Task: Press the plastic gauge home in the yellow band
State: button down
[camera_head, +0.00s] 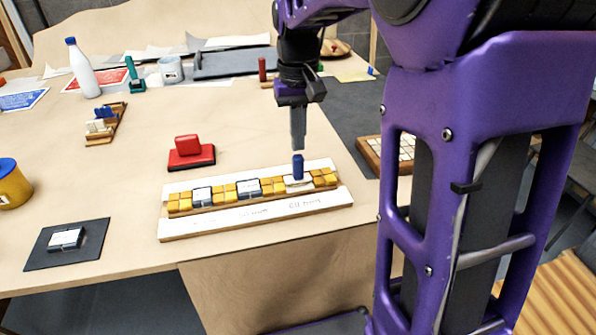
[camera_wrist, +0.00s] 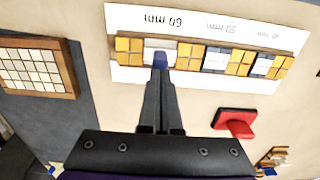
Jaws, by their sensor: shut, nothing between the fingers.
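The yellow band (camera_head: 220,193) is a row of yellow tiles along a white-faced board. The plastic gauge is a white block (camera_head: 298,180) with an upright blue knob (camera_head: 298,165), in the band's right-hand part. In the wrist view the knob (camera_wrist: 160,60) shows just beyond my fingertips, and the white block (camera_wrist: 152,52) lies by the upside-down "60 mm" label. My gripper (camera_head: 298,146) is shut and empty, pointing down right above the knob. I cannot tell whether it touches the knob, or whether the block sits flush.
Two dark-edged white gauges (camera_head: 202,196) (camera_head: 247,188) sit further left in the band. Another lies on a black mat (camera_head: 38,257). A red stamp-like block (camera_head: 190,150) stands behind the board. A framed tile panel (camera_head: 372,152) lies to the right. A yellow tin (camera_head: 12,190) stands far left.

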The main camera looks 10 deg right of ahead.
aim_at(297, 156)
jog(key=shift+f+b, duration=0.55)
jog(key=shift+f, duration=0.6)
dwell(1.2)
notch_tip(297, 156, up, 8)
jog(key=p, duration=0.7)
jog(key=shift+w+r, duration=0.1)
dwell(0.5)
